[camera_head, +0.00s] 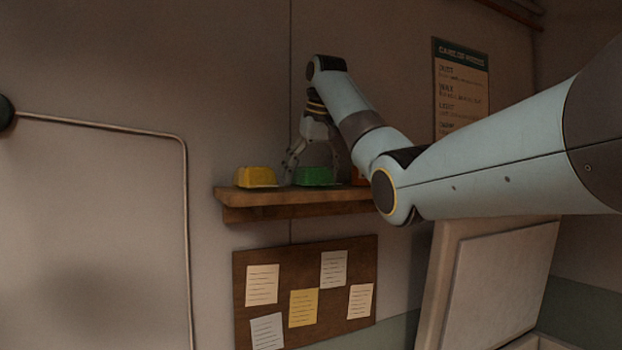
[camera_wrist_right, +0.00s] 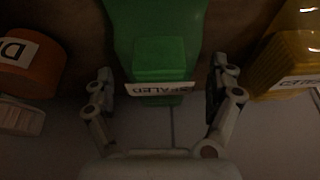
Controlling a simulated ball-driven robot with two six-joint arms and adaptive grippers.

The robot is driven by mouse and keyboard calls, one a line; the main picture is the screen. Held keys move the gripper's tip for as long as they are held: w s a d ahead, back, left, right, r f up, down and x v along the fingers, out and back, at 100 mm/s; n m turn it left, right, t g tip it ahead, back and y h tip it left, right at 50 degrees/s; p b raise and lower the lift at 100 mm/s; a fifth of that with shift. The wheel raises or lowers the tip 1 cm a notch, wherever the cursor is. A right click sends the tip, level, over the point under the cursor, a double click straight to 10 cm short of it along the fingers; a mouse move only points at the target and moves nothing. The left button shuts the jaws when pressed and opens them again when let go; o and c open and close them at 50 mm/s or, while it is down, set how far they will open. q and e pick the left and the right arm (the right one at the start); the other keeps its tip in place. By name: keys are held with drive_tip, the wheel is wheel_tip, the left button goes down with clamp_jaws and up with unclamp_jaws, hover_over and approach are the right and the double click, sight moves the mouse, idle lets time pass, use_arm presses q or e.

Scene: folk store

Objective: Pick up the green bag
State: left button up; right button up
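The green bag (camera_head: 314,176) sits on a wooden wall shelf (camera_head: 270,197), between a yellow bag and an orange item. In the right wrist view the green bag (camera_wrist_right: 157,60) has a white label with dark letters. My right gripper (camera_head: 312,160) is above the green bag, pointing down. In the right wrist view the fingers of my right gripper (camera_wrist_right: 165,88) are spread, one on each side of the bag, with gaps visible. My left gripper is not in view.
A yellow bag (camera_head: 256,177) stands left of the green bag. An orange container (camera_wrist_right: 32,65), partly hidden in the head view by my arm, is on its other side. A corkboard (camera_head: 305,293) with notes hangs below the shelf, and a poster (camera_head: 461,85) hangs at right.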

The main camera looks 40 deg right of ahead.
drive_tip(key=c, duration=1.1)
drive_tip(key=shift+r, duration=0.1)
